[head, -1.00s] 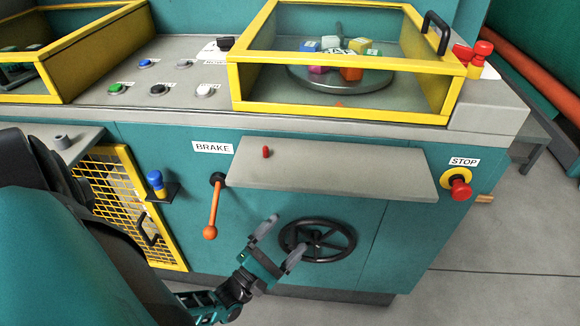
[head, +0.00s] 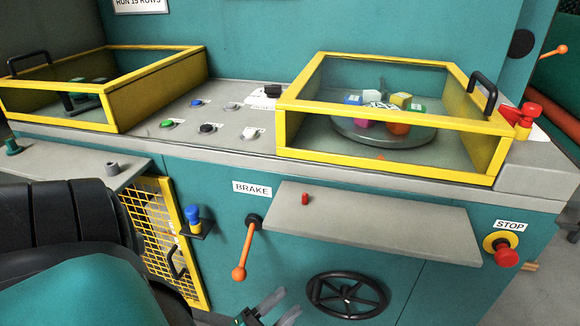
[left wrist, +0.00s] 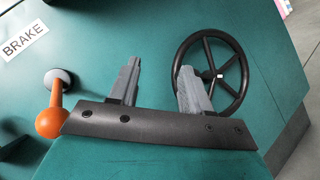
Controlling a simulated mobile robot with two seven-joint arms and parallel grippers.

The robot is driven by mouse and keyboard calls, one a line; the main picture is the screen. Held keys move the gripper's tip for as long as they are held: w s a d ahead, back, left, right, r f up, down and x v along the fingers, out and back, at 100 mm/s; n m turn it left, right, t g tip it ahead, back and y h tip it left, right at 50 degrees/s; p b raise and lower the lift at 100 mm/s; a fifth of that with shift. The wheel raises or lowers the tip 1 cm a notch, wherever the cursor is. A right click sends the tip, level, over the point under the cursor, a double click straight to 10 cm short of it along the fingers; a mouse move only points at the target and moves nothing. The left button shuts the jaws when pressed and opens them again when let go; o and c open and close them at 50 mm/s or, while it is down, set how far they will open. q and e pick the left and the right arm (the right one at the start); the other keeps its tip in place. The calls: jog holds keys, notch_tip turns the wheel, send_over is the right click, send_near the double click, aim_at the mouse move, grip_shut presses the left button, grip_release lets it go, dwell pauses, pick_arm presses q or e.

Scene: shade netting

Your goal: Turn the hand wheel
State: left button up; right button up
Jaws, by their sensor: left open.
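The black hand wheel (head: 347,296) is mounted on the teal front panel, below the grey shelf. It also shows in the left wrist view (left wrist: 238,70), with part of its left side behind a finger. My left gripper (head: 278,308) is open and empty, to the left of the wheel and low in the head view. In the left wrist view its two fingers (left wrist: 160,85) stand apart, the right one overlapping the wheel's left rim in the picture. Contact cannot be told. My right gripper is not in view.
The orange-knobbed brake lever (head: 245,252) hangs left of the wheel, and shows near my gripper in the wrist view (left wrist: 52,110). The grey shelf (head: 380,222) juts out above the wheel. A red STOP button (head: 506,256) is at right; a blue-topped knob (head: 193,215) is at left.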

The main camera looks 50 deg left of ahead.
pick_arm(q)
jog(key=shift+a+b+v, duration=0.1)
jog(key=shift+b+v, duration=0.1)
jog(key=shift+v, duration=0.85)
jog(key=shift+a+b+v, duration=0.15)
jog(key=shift+v, duration=0.85)
jog(key=shift+r, duration=0.2)
